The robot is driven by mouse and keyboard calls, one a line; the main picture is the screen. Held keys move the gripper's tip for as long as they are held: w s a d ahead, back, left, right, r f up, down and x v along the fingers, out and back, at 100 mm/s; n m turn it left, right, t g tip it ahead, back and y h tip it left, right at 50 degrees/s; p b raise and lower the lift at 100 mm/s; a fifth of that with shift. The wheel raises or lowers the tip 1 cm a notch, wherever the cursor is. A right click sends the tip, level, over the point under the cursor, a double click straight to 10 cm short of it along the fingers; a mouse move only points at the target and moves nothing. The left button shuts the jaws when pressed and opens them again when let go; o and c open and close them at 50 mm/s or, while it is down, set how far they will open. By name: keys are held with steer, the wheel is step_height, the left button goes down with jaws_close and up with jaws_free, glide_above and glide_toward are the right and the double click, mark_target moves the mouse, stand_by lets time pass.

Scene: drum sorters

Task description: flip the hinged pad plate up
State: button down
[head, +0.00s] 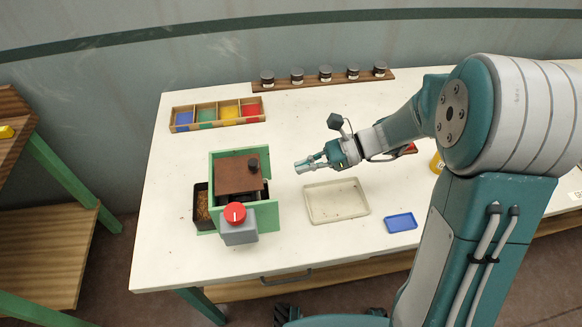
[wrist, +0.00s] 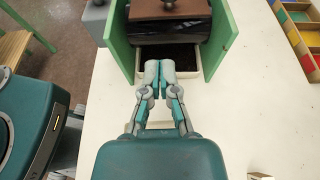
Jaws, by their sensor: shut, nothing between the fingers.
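The drum sorter is a green box (head: 214,168) on the left half of the white table. A brown plate (head: 236,178), which looks like the hinged pad plate, lies over its top with a black knob (head: 253,165) near one edge. In the wrist view the brown plate (wrist: 150,10) is cut off by the top edge, with a dark drum (wrist: 180,38) under it. My gripper (head: 300,167) is shut and empty, to the right of the sorter and apart from it. In the wrist view my gripper (wrist: 159,72) points at the sorter's open side. The hinge is not visible.
A grey box (head: 239,234) with a red dial (head: 235,212) sits at the sorter's front. A beige tray (head: 337,187) and a blue tray (head: 400,222) lie to the right. A compartment box (head: 217,106) and a rack of jars (head: 325,81) stand behind.

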mark_target(237, 171)
steer(key=x, duration=0.8)
steer(key=shift+s+a+f, duration=0.1)
steer(key=shift+a, duration=0.1)
steer(key=shift+r+h, duration=0.4)
